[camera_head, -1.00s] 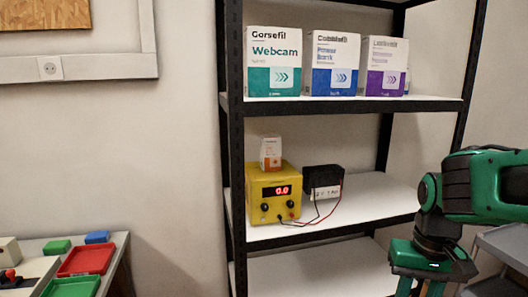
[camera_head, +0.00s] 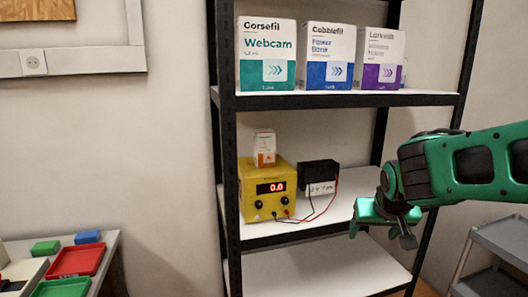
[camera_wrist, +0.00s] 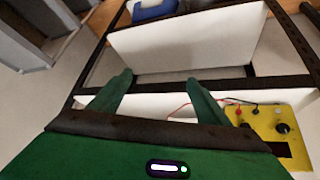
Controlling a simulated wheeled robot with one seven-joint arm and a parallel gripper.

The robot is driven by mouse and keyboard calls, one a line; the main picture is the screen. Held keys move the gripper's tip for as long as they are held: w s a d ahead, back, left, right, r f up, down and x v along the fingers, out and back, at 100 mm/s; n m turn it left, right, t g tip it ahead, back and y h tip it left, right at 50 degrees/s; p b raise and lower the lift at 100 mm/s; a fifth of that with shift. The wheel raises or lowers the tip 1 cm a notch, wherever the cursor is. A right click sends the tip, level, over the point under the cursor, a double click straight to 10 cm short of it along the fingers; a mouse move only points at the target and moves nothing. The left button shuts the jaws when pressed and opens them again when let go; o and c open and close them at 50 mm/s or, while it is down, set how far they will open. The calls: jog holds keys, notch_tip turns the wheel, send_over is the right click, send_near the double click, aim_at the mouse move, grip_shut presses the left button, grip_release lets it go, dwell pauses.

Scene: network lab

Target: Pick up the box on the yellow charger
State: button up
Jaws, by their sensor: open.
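A small white and orange box (camera_head: 264,148) stands upright on top of the yellow charger (camera_head: 281,206), which shows a red 0.0 display. The charger sits on the middle shelf and also shows at the right edge of the wrist view (camera_wrist: 275,128); the box does not show there. My gripper (camera_head: 377,232) is to the right of the charger, in front of the shelf's right part. In the wrist view its two green fingers (camera_wrist: 160,88) are apart with nothing between them, pointing at the rack.
A black battery block (camera_head: 318,174) with red and black leads stands right of the charger. Three boxes, including the Webcam box (camera_head: 266,54), stand on the upper shelf (camera_head: 420,99) above. Black rack posts (camera_head: 228,150) frame the shelves. A grey cart (camera_head: 500,245) stands at right.

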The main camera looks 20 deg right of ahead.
jog(key=w+a+r+n+t, duration=0.1)
jog(key=w+a+r+t, duration=0.25)
jog(key=w, duration=0.35)
jog(key=w+a+r+n+t, duration=0.1)
jog(key=w+a+r+t, duration=0.3)
jog(key=w, duration=0.3)
jog(key=n+t+y, duration=0.3)
jog(key=t, duration=0.2)
send_near(268, 139)
jog(key=w, duration=0.7)
jog(key=shift+w+r, duration=0.15)
jog(key=shift+r, duration=0.05)
jog(key=shift+w+r, duration=0.2)
jog(key=shift+w, duration=2.8)
jog(key=c, duration=1.1)
